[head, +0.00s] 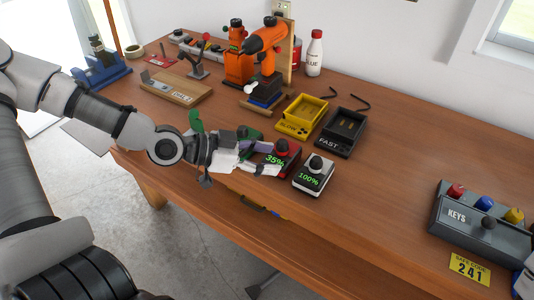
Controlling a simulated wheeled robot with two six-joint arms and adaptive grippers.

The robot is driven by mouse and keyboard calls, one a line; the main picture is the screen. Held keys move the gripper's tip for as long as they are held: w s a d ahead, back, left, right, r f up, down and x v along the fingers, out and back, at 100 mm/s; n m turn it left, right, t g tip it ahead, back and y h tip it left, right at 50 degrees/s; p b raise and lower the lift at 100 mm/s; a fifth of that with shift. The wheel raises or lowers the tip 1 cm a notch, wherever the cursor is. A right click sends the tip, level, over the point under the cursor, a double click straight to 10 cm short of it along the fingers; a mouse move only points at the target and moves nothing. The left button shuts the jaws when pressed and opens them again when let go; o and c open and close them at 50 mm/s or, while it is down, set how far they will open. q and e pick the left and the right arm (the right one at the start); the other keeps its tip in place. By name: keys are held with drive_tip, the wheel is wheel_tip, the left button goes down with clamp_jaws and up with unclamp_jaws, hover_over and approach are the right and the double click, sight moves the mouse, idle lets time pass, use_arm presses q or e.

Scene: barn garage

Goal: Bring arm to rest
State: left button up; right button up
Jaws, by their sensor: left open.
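My left arm comes in from the left over the workbench. Its left gripper (275,162) is open at the front edge of the bench, with its fingers pointing right. The fingers are close beside a red battery (287,158) marked 35% and partly overlap it. I cannot tell whether they touch it. A white battery (314,177) marked 100% stands upright just right of the fingertips. A green item (248,133) is partly hidden behind the gripper. My right gripper is not in view.
A yellow charger (305,116) and a black charger (341,133) marked FAST sit behind the batteries. An orange drill (265,38) stands at the back. A grey KEYS box (470,228) is at the right. The bench (390,200) between is clear.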

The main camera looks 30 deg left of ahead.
use_arm(q)
drive_tip(key=s+f+n+g+y, duration=0.4)
drive_tip(key=s+f, duration=0.6)
drive_tip(key=f, duration=0.5)
drive_tip(key=s+f+n+g+y, duration=0.4)
drive_tip(key=s+f, duration=0.6)
drive_tip(key=f, duration=0.5)
drive_tip(key=shift+a+n+g+y, duration=0.15)
drive_tip(key=shift+n+g+y, duration=0.25)
drive_tip(key=shift+g+y, duration=0.4)
